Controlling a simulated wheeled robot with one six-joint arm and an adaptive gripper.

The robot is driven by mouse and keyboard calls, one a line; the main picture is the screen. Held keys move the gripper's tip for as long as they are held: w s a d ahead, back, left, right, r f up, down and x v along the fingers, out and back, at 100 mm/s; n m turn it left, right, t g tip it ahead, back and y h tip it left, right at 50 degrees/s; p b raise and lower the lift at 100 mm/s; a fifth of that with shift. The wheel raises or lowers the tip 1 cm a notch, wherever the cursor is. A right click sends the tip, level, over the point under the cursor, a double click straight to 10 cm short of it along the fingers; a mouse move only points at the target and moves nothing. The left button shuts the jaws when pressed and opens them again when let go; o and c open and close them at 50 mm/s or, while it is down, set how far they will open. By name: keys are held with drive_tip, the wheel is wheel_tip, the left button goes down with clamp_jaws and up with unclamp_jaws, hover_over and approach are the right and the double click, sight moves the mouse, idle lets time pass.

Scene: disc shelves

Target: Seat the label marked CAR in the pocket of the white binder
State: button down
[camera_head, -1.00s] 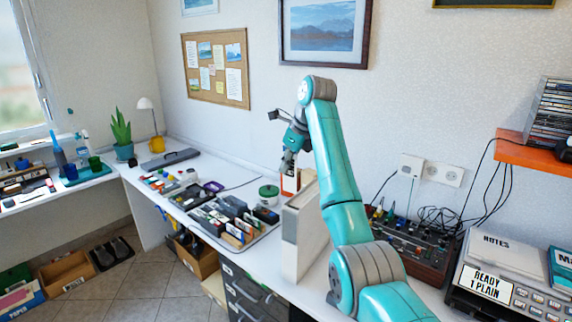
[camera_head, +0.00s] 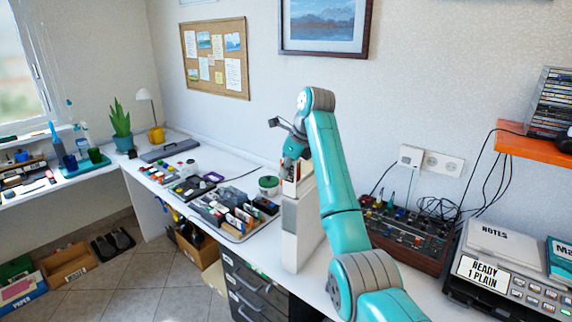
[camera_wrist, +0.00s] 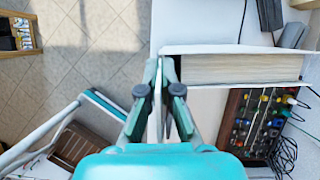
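The white binder (camera_head: 291,243) stands upright on the desk, its narrow spine with a grey band facing left and front. In the wrist view its top (camera_wrist: 240,68) shows a block of pages between white covers, right of my fingers. My gripper (camera_head: 291,166) points down at the upper end of the spine. It is shut on a thin pale label (camera_head: 289,187), with some reddish-brown near the top. In the wrist view the label is a thin edge between the fingers (camera_wrist: 166,75). The writing on it cannot be read, and I cannot tell whether it touches the pocket.
A tray (camera_head: 240,239) of small boxes and cards lies left of the binder, with a green-lidded jar (camera_head: 268,185) behind it. A mixer with knobs and cables (camera_head: 410,235) stands close on the right. Drawers (camera_head: 250,292) are below the desk edge.

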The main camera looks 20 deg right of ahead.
sight(284, 194)
drive_tip(key=shift+f, duration=0.45)
drive_tip(key=shift+f, duration=2.75)
idle(1.0)
drive_tip(key=c, duration=1.2)
unclamp_jaws()
drive_tip(key=shift+f, duration=0.1)
drive_tip(key=shift+c, duration=0.2)
wheel_tip(284, 194, up, 10)
